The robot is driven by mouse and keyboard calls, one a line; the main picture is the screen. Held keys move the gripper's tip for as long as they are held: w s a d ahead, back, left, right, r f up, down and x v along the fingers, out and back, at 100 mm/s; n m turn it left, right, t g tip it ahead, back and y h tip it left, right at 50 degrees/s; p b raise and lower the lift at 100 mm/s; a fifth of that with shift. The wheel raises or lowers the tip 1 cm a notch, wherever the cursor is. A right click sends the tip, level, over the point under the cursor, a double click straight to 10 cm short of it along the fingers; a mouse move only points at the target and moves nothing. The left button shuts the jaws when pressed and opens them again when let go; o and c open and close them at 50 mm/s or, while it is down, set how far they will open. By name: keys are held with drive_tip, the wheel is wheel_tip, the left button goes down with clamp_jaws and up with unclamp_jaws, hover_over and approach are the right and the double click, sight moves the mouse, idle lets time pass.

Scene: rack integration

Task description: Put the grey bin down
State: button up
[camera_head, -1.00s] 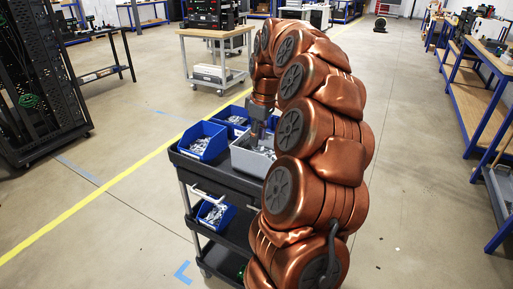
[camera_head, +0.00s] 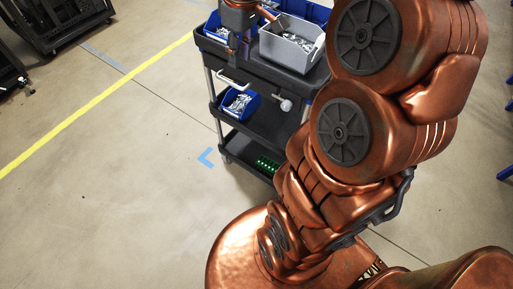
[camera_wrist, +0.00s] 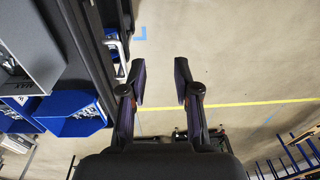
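The grey bin (camera_head: 306,54) stands on the top shelf of the black cart (camera_head: 268,72), with metal parts in it. It also shows at the left edge of the wrist view (camera_wrist: 40,45). My gripper (camera_wrist: 159,82) is open, with nothing between its fingers. In the head view my gripper (camera_head: 236,48) hangs just left of the grey bin, near the cart's edge, apart from the bin. In the wrist view, floor lies beyond the fingers.
A blue bin (camera_head: 213,32) stands beside the grey bin; another blue bin (camera_head: 240,106) is on the shelf below. The wrist view shows a blue bin (camera_wrist: 72,126) too. The cart's white handle (camera_head: 233,84) sticks out.

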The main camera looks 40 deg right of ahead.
drive_tip(key=s+a+f+m, duration=0.1)
drive_tip(key=s+a+f, duration=0.2)
drive_tip(key=s, duration=0.4)
drive_tip(key=s+a+f+m+g, duration=0.1)
drive_tip(key=s+a+f, duration=0.2)
drive_tip(key=s+a, duration=0.2)
drive_tip(key=s+a+f+m+g, duration=0.1)
drive_tip(key=s+a+f, duration=0.2)
drive_tip(key=s, duration=0.7)
drive_tip(key=shift+s+a+f+m+h, duration=0.2)
drive_tip(key=shift+a+m+h, duration=0.15)
drive_tip(key=shift+a, duration=0.2)
drive_tip(key=shift+r, duration=0.15)
wheel_tip(320, 180, up, 5)
drive_tip(key=p, duration=0.5)
drive_tip(key=shift+r+p, duration=0.2)
drive_tip(key=shift+p, duration=0.1)
